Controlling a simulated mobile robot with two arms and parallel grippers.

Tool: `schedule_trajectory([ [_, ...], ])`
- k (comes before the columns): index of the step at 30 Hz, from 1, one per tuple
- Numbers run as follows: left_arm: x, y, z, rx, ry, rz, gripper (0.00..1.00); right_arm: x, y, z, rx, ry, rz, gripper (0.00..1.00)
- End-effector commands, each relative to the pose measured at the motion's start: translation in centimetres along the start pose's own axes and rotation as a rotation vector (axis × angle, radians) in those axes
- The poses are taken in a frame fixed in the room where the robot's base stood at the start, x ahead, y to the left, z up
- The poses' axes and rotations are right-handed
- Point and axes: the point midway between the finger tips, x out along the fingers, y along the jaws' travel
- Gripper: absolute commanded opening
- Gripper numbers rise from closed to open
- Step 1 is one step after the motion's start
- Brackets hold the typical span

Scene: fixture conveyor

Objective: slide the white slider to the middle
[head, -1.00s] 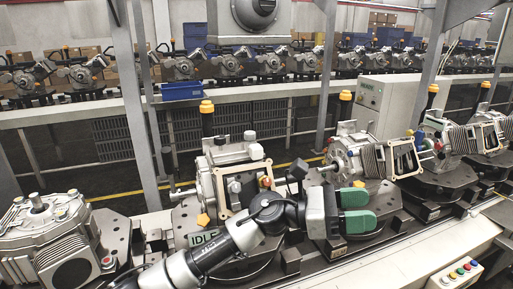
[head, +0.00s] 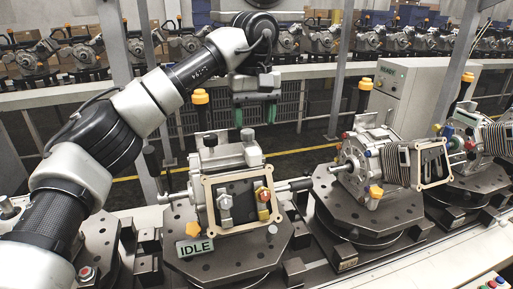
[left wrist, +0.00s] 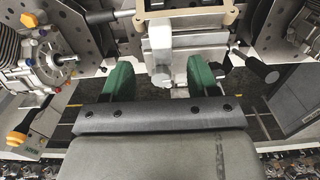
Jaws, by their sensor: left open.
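The fixture (head: 236,204) in the middle carries a cream frame with several small knobs on its front and light metal blocks on top. What looks like the white slider is a pale block with a round knob (head: 249,136) on the top right of this fixture. My left gripper (head: 254,115) hangs above and behind it with its two green fingers pointing down, open and apart. In the left wrist view the pale knob (left wrist: 161,77) shows between the open green fingers (left wrist: 160,80), with gaps on both sides. I cannot tell the slider's track. My right gripper is not in view.
An "IDLE" sign (head: 195,247) is on the fixture's front left. A dark lever (head: 151,161) stands at its left and a yellow-topped post (head: 201,112) behind. Another fixture (head: 378,165) sits close on the right. A grey cabinet (head: 410,95) stands behind.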

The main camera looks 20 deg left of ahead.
Motion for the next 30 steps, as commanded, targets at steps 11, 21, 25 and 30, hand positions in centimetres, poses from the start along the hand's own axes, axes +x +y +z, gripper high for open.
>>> schedule_trajectory([
  [11,6.7,0.0,0.1,-0.001,-0.004,0.000,0.60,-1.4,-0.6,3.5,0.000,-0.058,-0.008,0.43],
  [21,8.6,0.1,0.1,-0.002,-0.001,0.003,0.60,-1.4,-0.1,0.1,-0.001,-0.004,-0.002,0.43],
  [25,8.6,0.1,0.1,-0.002,-0.001,0.003,0.60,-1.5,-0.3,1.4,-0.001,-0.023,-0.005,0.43],
  [30,8.6,0.1,0.1,-0.001,-0.002,0.003,0.37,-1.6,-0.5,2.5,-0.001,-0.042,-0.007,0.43],
])
